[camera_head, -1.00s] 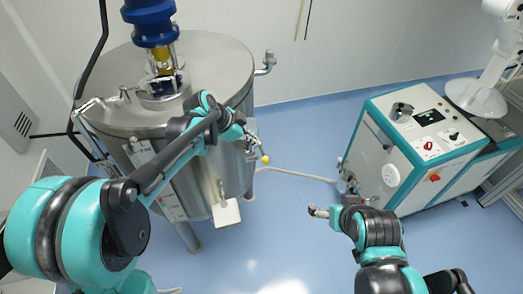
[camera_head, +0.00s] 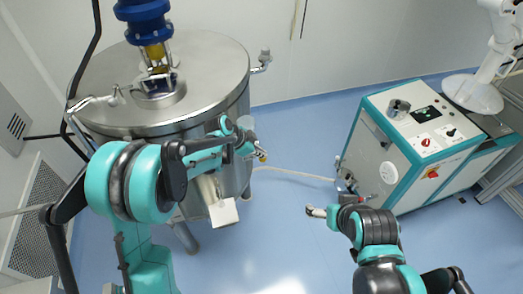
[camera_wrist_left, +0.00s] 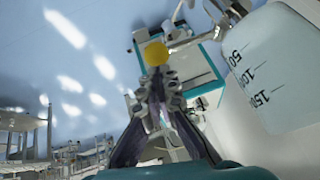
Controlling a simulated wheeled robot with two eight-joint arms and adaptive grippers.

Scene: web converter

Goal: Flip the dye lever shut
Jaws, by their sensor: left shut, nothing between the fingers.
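A small yellow ball knob (camera_head: 263,156), which looks like the end of the dye lever, shows at the right side of the steel tank. The lever's shaft is mostly hidden by my gripper, so I cannot tell its angle. My left gripper (camera_head: 257,148) is shut and empty, right beside the knob. In the left wrist view the knob (camera_wrist_left: 156,53) sits just beyond the fingertips (camera_wrist_left: 155,80); I cannot tell whether they touch. A graduated translucent container (camera_wrist_left: 275,75) fills the right of that view. My right gripper (camera_head: 318,211) hangs over the floor, its fingers too small to read.
The steel tank (camera_head: 205,62) stands at the upper left, with a white plate-like part (camera_head: 223,213) low on its front. A teal and white control cabinet (camera_head: 378,150) stands at the right. A pale hose (camera_head: 295,174) crosses the floor between them. The blue floor there is otherwise open.

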